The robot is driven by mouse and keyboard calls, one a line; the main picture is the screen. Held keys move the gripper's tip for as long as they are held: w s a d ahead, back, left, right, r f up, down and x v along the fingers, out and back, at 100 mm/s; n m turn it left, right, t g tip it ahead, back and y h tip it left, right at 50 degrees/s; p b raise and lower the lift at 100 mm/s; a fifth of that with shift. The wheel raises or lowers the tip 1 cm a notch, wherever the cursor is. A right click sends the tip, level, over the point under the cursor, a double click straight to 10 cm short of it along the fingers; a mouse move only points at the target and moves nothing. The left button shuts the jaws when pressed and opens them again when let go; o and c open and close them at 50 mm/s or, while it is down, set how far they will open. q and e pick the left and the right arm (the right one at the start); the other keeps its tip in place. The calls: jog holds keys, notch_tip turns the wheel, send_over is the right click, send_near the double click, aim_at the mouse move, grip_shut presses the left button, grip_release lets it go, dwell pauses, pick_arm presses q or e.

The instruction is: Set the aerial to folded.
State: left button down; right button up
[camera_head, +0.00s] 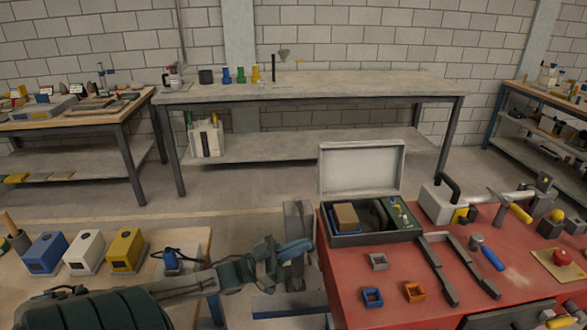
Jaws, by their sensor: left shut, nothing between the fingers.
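No aerial can be made out with certainty. An open case (347,239) stands at the back left of the red-topped table, its pale lid (361,168) raised. Inside it are a tan block (345,216), dark parts and a green panel (403,214) with small knobs, too small to read. My left gripper (303,247) is shut and empty, just left of the red table's edge and the case, apart from the case as far as I can tell. My right gripper is not in view.
The red table (375,268) also holds two long dark bars (437,269), a blue-handled tool (491,257), small square frames (414,291) and a yellow pad with a red button (560,260). Blue, white and yellow boxes (126,249) stand on the left wooden table. A grey bench (320,88) is behind.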

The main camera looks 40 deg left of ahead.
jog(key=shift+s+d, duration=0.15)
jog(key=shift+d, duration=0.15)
